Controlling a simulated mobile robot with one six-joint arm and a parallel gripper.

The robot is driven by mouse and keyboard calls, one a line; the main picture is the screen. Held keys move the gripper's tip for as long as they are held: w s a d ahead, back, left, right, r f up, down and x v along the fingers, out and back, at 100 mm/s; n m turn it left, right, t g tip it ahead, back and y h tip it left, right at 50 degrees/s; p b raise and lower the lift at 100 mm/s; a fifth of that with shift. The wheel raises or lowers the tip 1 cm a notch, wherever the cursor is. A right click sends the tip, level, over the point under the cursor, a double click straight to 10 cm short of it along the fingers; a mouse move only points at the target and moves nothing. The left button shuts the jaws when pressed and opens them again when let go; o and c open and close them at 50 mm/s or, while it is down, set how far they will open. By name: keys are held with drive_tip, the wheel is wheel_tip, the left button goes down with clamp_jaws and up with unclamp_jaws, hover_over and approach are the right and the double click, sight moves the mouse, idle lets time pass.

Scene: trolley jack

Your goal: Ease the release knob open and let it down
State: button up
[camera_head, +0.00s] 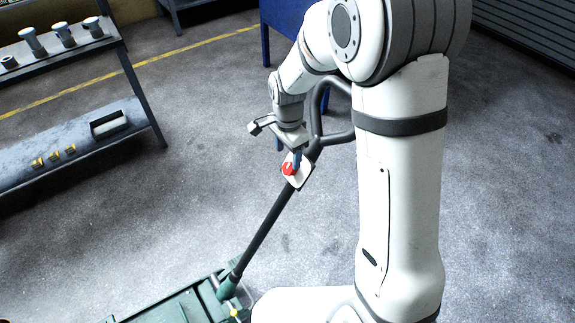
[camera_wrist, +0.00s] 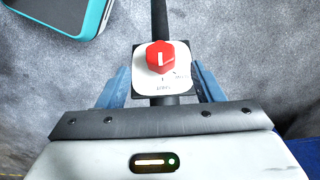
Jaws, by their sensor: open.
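The red release knob (camera_wrist: 160,57) sits on a white plate (camera_wrist: 178,82) with markings, on the jack's black handle. A white line shows on the knob's face. The knob also shows in the head view (camera_head: 288,169), partway up the handle (camera_head: 262,234). The handle slants up from the green trolley jack (camera_head: 180,304) at the bottom. My gripper (camera_wrist: 160,88) is open, with one blue finger on each side of the plate. The fingertips look apart from the knob, which stands just ahead of them. The fingertips are partly hidden in the head view.
A shelf rack (camera_head: 60,52) with grey parts stands at the left, with small yellow pieces on its lower shelf. A blue piece of furniture (camera_head: 282,18) stands behind my arm. The floor between the rack and the handle is clear.

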sight(288, 168)
wheel_tip(288, 168, down, 7)
drive_tip(key=shift+r, duration=0.1)
drive_tip(key=shift+c, duration=0.4)
drive_tip(key=c, duration=0.9)
